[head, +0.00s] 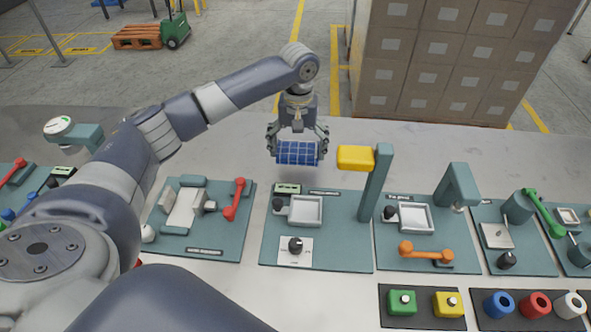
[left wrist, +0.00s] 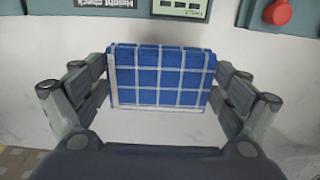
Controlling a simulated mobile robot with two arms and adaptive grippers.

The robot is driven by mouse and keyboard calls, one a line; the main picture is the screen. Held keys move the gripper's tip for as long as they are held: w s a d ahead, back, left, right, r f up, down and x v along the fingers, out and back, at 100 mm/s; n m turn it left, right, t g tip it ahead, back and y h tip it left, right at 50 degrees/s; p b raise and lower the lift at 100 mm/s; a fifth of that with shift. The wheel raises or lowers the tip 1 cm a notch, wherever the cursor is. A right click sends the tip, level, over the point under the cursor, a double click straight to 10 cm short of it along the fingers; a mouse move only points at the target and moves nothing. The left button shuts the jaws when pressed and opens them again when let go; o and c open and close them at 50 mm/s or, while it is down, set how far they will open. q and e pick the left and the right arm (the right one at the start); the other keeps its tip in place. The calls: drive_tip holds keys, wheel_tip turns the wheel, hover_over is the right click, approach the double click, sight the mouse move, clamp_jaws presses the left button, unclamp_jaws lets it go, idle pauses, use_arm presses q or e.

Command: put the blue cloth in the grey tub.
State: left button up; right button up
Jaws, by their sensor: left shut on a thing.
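The blue cloth (head: 297,153) is a folded bundle with a white check pattern. My left gripper (head: 297,140) points down and is shut on it, with a finger at each end, above the pale table behind the middle board. In the left wrist view the cloth (left wrist: 160,78) sits between the two fingers of the gripper (left wrist: 160,95). I cannot make out a grey tub in either view. My right gripper is not in view.
Teal boards with small fixtures line the table, including a middle board (head: 335,255). A post with a yellow block (head: 356,157) stands just right of the cloth. Stacked cartons (head: 450,60) stand behind the table. The table strip (head: 430,150) behind the boards is clear.

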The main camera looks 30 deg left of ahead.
sight(298, 174)
use_arm(q)
drive_tip(key=shift+f+p, duration=0.3)
drive_tip(key=shift+f, duration=2.75)
drive_tip(key=shift+f, duration=0.1)
drive_tip(key=o, duration=0.7)
